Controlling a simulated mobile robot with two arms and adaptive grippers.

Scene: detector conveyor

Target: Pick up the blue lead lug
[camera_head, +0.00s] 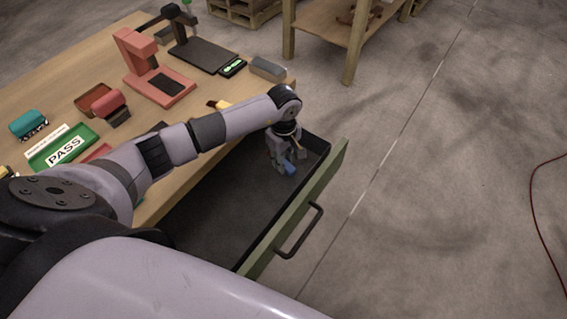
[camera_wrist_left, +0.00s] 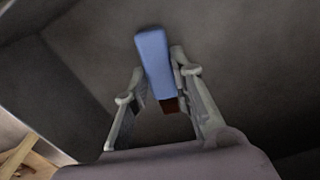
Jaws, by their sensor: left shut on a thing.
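The blue lead lug (camera_head: 289,168) shows at the tip of my left gripper (camera_head: 281,160), inside the open drawer (camera_head: 225,205). In the left wrist view the lug (camera_wrist_left: 154,58) is a long blue block with a dark reddish-brown lower end. The fingers of my left gripper (camera_wrist_left: 160,88) are shut on it, one on each side. The drawer's dark floor (camera_wrist_left: 240,70) lies behind it. I cannot tell whether the lug touches the floor. My right gripper is not in view.
The drawer's green front (camera_head: 300,205) has a dark handle (camera_head: 300,232). The wooden table (camera_head: 75,85) holds a green PASS tray (camera_head: 45,160), a red press-like device (camera_head: 150,65) and a black scale-like device (camera_head: 205,55). Open floor lies to the right.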

